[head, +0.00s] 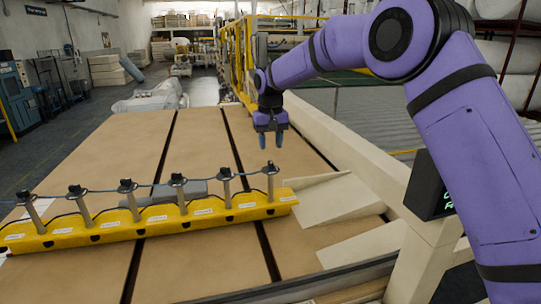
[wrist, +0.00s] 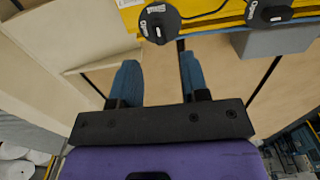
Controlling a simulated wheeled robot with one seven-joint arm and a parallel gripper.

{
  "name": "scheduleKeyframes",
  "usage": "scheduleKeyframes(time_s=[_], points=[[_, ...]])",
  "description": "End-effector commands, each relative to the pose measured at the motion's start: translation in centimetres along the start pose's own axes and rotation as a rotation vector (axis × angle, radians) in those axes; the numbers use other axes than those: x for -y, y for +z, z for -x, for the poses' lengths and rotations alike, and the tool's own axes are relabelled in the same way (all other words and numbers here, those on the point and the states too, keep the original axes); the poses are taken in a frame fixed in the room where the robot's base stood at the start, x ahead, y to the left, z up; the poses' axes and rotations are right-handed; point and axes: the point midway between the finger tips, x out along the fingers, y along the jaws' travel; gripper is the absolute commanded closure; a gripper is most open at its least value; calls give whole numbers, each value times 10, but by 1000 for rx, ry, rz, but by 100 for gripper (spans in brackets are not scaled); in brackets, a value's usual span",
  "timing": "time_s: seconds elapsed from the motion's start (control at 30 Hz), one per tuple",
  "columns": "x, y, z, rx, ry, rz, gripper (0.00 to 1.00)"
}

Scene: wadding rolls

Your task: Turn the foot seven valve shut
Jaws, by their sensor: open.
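A yellow manifold bar (head: 150,224) lies across the tan table, with a row of grey posts topped by black valve knobs. The rightmost knob (head: 271,168) stands near the bar's right end. I cannot tell which knob is foot seven; the bar's white labels are too small to read. My gripper (head: 271,141) points down, open and empty, above and beyond the rightmost knob. In the wrist view, one black knob (wrist: 160,23) with a white label lies just beyond my open blue fingers (wrist: 158,72), apart from them. A second knob (wrist: 268,11) is to its right.
A thin blue line (head: 150,186) runs along the knobs. A grey block (head: 165,192) lies behind the bar. Pale wedge-shaped boards (head: 332,200) lie at the right, beside a cream rail (head: 345,148). Dark slots cross the table. The table behind the bar is mostly clear.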

Motion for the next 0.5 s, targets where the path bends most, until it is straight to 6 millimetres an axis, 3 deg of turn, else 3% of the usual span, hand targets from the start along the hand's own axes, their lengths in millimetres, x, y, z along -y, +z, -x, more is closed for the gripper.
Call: scheduleKeyframes(time_s=[0.2,0.5], points=[[0,0,33,-2,0,0,58],[0,0,44,0,0,0,58]])
